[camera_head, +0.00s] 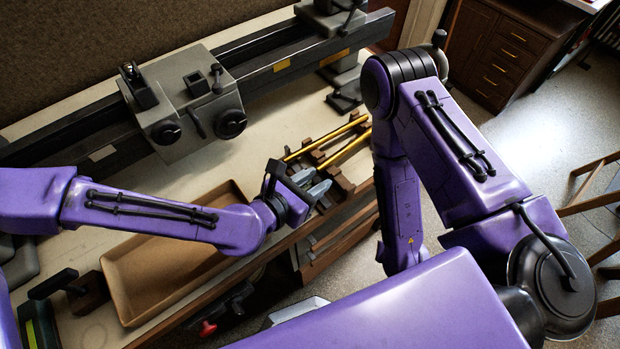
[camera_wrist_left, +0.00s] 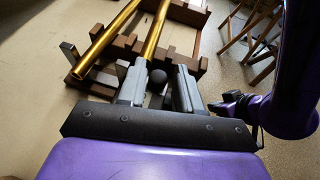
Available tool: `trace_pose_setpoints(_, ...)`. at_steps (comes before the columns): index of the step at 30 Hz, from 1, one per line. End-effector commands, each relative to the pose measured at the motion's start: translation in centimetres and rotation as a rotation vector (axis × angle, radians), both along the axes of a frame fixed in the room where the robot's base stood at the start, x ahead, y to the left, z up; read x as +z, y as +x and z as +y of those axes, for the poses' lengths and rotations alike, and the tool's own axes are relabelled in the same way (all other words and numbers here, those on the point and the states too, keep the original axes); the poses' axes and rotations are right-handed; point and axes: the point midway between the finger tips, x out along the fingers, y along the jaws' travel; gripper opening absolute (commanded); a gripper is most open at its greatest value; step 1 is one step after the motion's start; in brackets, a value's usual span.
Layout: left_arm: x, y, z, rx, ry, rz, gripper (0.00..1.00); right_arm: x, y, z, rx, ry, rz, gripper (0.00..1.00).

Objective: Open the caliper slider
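I cannot make out a caliper or its slider for certain in either view. My left gripper (camera_head: 313,183) is over the workbench, beside a wooden rack (camera_head: 338,185) that holds brass tubes (camera_head: 345,152). In the left wrist view its two grey fingers (camera_wrist_left: 159,68) stand apart. A small dark ball-shaped thing (camera_wrist_left: 158,77) shows in the gap between them; I cannot tell whether it is touched. The brass tubes (camera_wrist_left: 107,38) lie just beyond the fingertips. My right arm (camera_head: 400,200) bends downward at the right of the bench; its gripper is hidden.
A grey lathe carriage (camera_head: 190,95) sits on a dark bed along the back. An empty brown tray (camera_head: 150,270) lies left of the rack, near the bench's front. A dark drawer cabinet (camera_head: 510,55) stands back right. Wooden furniture legs (camera_head: 595,190) show at right.

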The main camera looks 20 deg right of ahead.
Motion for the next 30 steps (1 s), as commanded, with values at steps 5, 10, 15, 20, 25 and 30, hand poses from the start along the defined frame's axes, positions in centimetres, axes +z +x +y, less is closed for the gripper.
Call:
trace_pose_setpoints(5,0.0,0.1,0.0,0.002,0.000,0.000,0.34,0.0,0.0,0.0,0.000,0.000,0.000,0.00)
trace_pose_setpoints(10,0.3,-0.3,0.9,0.004,-0.001,0.000,0.34,-0.3,0.0,0.0,0.000,0.000,0.000,0.00)
trace_pose_setpoints(15,1.8,-1.9,4.2,0.007,-0.003,0.000,0.34,-1.1,0.0,0.0,0.000,0.000,0.000,0.00)
trace_pose_setpoints(20,4.5,-3.4,7.2,0.005,-0.001,0.005,0.34,1.2,0.0,0.0,0.000,0.001,0.001,0.00)
trace_pose_setpoints(25,4.6,-4.0,8.3,0.005,-0.001,0.004,0.34,3.8,0.0,0.0,0.000,-0.001,-0.001,0.00)
trace_pose_setpoints(30,4.2,-4.3,8.7,0.003,0.000,0.001,0.34,4.3,0.0,0.0,0.000,0.000,0.000,0.00)
